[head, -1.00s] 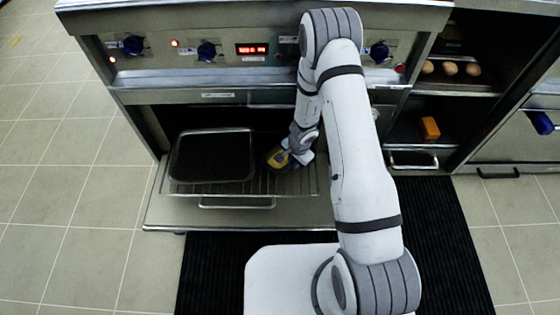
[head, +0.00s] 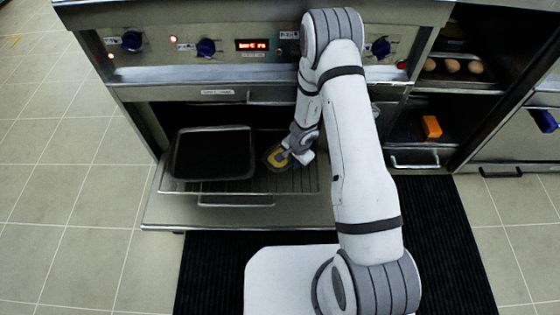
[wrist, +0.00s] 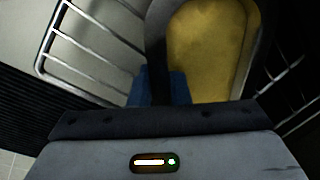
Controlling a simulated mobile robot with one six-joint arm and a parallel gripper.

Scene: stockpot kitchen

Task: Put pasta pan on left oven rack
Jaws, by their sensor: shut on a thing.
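The pasta pan (head: 277,159), a dark-rimmed pan with yellow contents, is at the right part of the pulled-out wire oven rack (head: 235,201). My gripper (head: 296,151) is shut on the pan's right side. In the wrist view the yellow-filled pan (wrist: 212,55) lies just ahead of my gripper (wrist: 160,88), with a blue fingertip against its dark edge. The rack's bars (wrist: 75,35) show around it. The pan seems to be at rack level; I cannot tell whether it rests on the bars. My arm hides part of the oven opening.
A black rectangular tray (head: 212,153) occupies the rack's left side, close to the pan. The lowered oven door (head: 190,215) lies under the rack. The control panel (head: 220,45) overhangs the opening. Shelves with eggs (head: 452,66) and an orange item (head: 431,127) are at right.

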